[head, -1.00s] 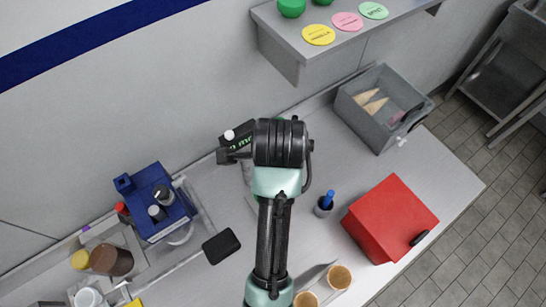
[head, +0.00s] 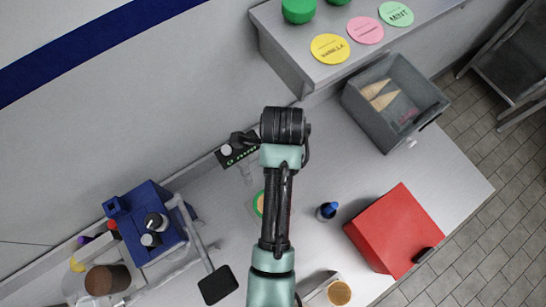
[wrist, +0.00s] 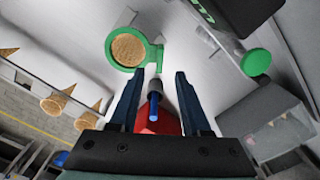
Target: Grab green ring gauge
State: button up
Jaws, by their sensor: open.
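The green ring gauge (wrist: 110,41) shows near the top of the wrist view, with a short tab on its right side and a tan, textured round surface inside the ring. My gripper (wrist: 160,75) is open and empty, its two dark fingers pointing toward the ring, with the tab close to the left fingertip. I cannot tell whether they touch. In the head view, a sliver of the green ring (head: 259,203) shows just left of my arm, which hides the rest and the gripper.
A blue-topped holder (head: 327,210) and a red box (head: 393,231) stand right of my arm. A grey bin (head: 376,130) with cones sits behind. A black device with green text (head: 238,153) and a blue machine (head: 150,225) stand left. A shelf (head: 285,55) overhangs the back.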

jog(key=shift+f, duration=0.4)
jog(key=shift+s+a+f+p, duration=0.15)
jog(key=shift+s+f+p, duration=0.05)
jog(key=shift+f+p, duration=0.4)
jog(key=f, duration=0.2)
jog(key=f+p, duration=0.1)
jog(key=shift+w+a+f, duration=0.1)
jog(key=shift+w+f, duration=0.1)
jog(key=shift+w, duration=0.05)
jog(key=shift+f, duration=0.4)
grip_shut()
